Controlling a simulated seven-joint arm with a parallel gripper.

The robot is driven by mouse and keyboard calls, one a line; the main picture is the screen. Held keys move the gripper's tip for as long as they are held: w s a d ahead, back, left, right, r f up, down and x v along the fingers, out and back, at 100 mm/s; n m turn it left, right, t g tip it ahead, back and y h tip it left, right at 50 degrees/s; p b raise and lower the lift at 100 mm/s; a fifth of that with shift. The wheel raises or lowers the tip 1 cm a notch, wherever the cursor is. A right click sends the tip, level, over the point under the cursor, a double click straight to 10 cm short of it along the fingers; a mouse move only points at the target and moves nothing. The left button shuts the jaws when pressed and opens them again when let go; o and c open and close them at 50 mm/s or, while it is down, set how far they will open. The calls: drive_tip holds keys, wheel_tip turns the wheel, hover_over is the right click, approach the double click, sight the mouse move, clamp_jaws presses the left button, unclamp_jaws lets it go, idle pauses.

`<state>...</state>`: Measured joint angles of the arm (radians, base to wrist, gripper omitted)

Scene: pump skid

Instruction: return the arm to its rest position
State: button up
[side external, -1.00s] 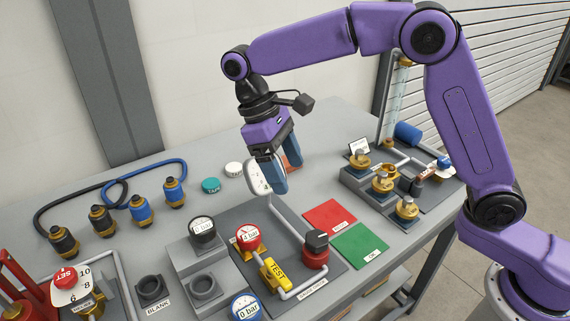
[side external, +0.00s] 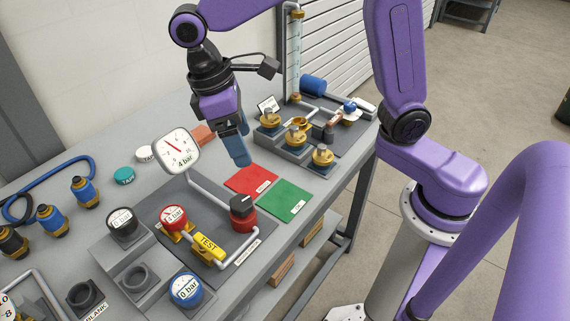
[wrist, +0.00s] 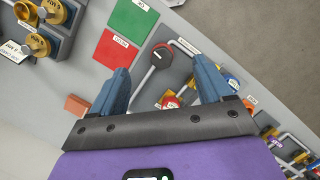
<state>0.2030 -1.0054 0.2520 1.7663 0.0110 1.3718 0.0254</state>
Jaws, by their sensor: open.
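My gripper (side external: 241,158) points down above the bench, with its blue fingers overlapping in the side view. In the wrist view my gripper (wrist: 162,82) has its two fingers wide apart, with nothing held between them. A large white dial gauge (side external: 177,145) marked 4 bar stands on a pipe just left of my gripper in the side view. I cannot tell how much room lies between them. My purple arm reaches in from the right, its upper part cut off by the picture edge.
A red mat (side external: 250,179) and a green mat (side external: 284,200) lie near the bench's front edge. A dark plate carries a red gauge (side external: 174,217), a yellow TEST tag (side external: 208,247) and a red valve (side external: 243,213). Brass valves (side external: 297,134) stand at the right. A brick-coloured block (side external: 203,135) lies behind.

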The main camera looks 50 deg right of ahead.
drive_tip(key=s+d+f+n+t+y, duration=0.1)
drive_tip(key=s+d+f+n, duration=0.1)
drive_tip(key=s+d, duration=0.5)
drive_tip(key=s+d+f+n+t+y, duration=0.1)
drive_tip(key=s+d+f, duration=0.1)
drive_tip(key=s+d, duration=0.5)
drive_tip(key=s, duration=0.3)
drive_tip(key=shift+s+n, duration=0.4)
